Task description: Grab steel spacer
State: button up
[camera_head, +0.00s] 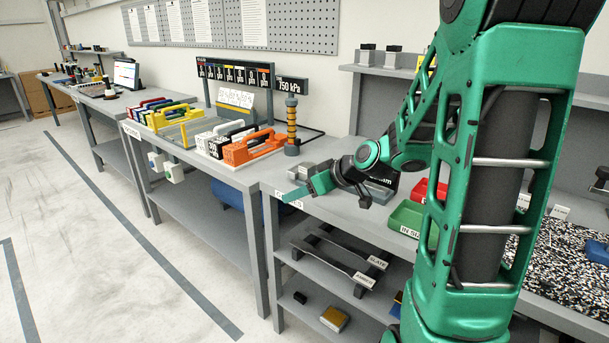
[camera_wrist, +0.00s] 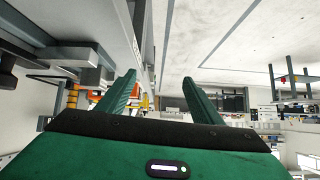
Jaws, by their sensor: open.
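My gripper (camera_head: 306,189) is open above the front left part of the grey workbench. In the wrist view its two green fingers stand wide apart, with nothing between the fingertips (camera_wrist: 158,90). Grey metal-looking blocks (camera_head: 304,171) sit on the bench just behind my gripper; one may be the steel spacer, but I cannot tell for sure. Grey blocks also show left of the fingers in the wrist view (camera_wrist: 92,76).
A green bin (camera_head: 406,216) and a red bin (camera_head: 421,190) lie to the right, partly behind my arm. The floor (camera_head: 110,235) at the left is open.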

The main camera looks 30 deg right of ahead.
aim_at(311, 168)
jog(key=w+d+t, duration=0.1)
jog(key=d, duration=0.2)
jog(key=w+d+r+t, duration=0.1)
jog(key=d, duration=0.3)
jog(key=d+r+m+t+h, duration=0.1)
jog(key=d, duration=0.3)
jog(key=shift+w+d+r+t, duration=0.1)
jog(key=shift+w+d+t, duration=0.15)
jog(key=shift+w+t, duration=0.15)
jog(key=shift+w+d, duration=0.1)
jog(key=shift+w, duration=0.15)
jog(key=x, duration=0.5)
jog(key=shift+d+x, duration=0.2)
jog(key=shift+x, duration=1.15)
jog(key=shift+d+x, duration=0.25)
jog(key=shift+x, duration=1.05)
jog(key=shift+a, duration=0.1)
jog(key=shift+c, duration=0.7)
grip_shut()
